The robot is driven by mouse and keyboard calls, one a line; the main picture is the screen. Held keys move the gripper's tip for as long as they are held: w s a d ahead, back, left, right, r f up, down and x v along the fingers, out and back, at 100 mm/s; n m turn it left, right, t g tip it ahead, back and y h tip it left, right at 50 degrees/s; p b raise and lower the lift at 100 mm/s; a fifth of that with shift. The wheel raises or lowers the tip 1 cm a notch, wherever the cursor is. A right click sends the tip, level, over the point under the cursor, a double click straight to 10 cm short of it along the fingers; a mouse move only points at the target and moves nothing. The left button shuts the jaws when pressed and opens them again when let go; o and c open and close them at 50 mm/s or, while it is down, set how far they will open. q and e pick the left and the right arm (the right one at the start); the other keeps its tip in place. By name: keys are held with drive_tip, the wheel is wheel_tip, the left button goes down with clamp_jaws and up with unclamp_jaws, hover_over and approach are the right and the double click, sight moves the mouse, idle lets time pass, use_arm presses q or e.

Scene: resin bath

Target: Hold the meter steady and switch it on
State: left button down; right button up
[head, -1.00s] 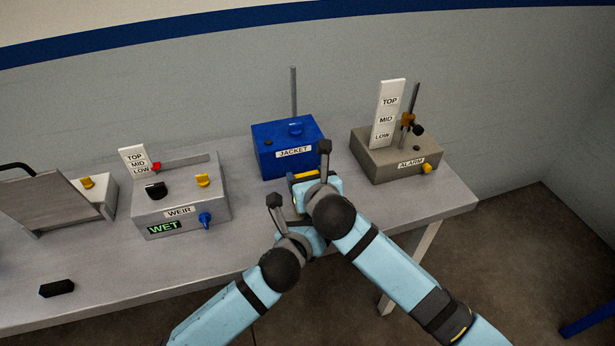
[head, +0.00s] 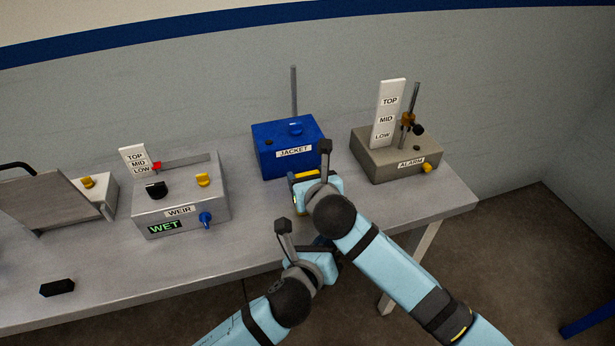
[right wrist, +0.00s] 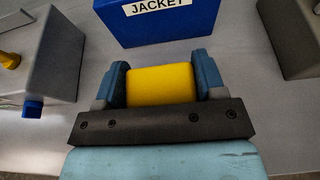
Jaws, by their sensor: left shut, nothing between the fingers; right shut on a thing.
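The yellow meter (right wrist: 160,84) sits between the two blue fingers of my right gripper (right wrist: 160,80) in the right wrist view. In the head view a yellow edge of the meter (head: 304,176) shows in front of the blue JACKET box, mostly hidden by my right gripper (head: 300,190). The meter's switch and display cannot be made out. My left gripper (head: 322,243) is shut and empty, at the table's front edge below my right gripper and apart from the meter. Its fingertips are partly hidden by my right arm.
The blue JACKET box (head: 285,150) stands behind the meter. The grey ALARM box (head: 395,158) is to its right. The WEIR box (head: 180,205), reading WET, is left. A black block (head: 57,287) lies front left. The tabletop (head: 150,270) before the WEIR box is clear.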

idle(0.3)
drive_tip(key=o, duration=1.1)
